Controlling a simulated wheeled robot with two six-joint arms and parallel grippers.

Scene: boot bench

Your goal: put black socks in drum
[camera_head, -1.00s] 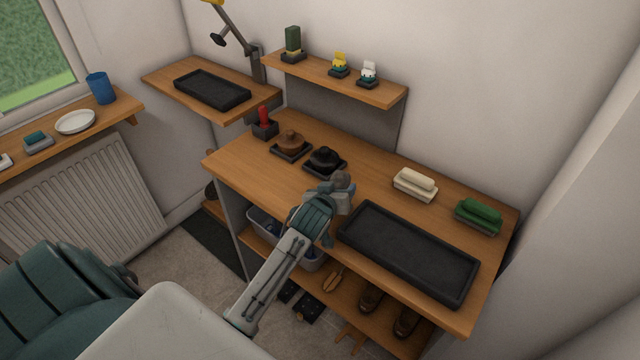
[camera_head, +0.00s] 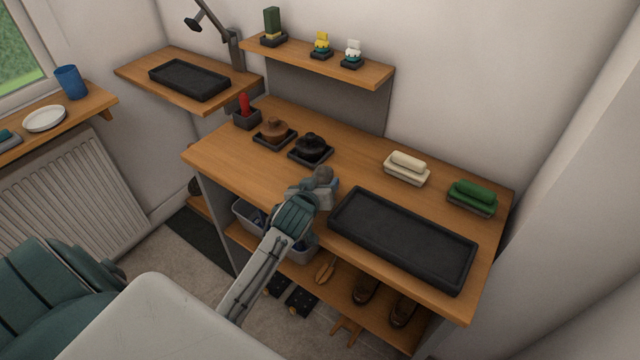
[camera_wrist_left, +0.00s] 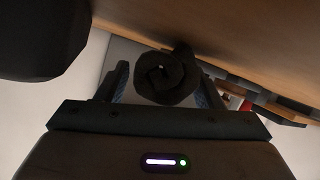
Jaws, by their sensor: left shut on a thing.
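My left gripper (camera_head: 318,186) is at the bench's front edge, left of the black tray. In the left wrist view its fingers are shut on a dark rolled bundle (camera_wrist_left: 166,77) with a spiral end, which looks like the black socks. In the head view the bundle (camera_head: 322,174) shows as a small dark grey lump at the fingertips, in front of the round black tin. It seems to be held above the bench top; the exact gap is hard to tell. I see no drum that I can make out in either view. My right gripper is not in view.
The wooden bench (camera_head: 355,173) carries a long black tray (camera_head: 402,238), brown (camera_head: 274,131) and black (camera_head: 311,147) round pots, cream (camera_head: 407,168) and green (camera_head: 472,197) brushes or blocks. Below are grey bins (camera_head: 248,216) and brown boots (camera_head: 365,290). A large dark shape (camera_wrist_left: 40,38) fills the wrist view's upper left.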

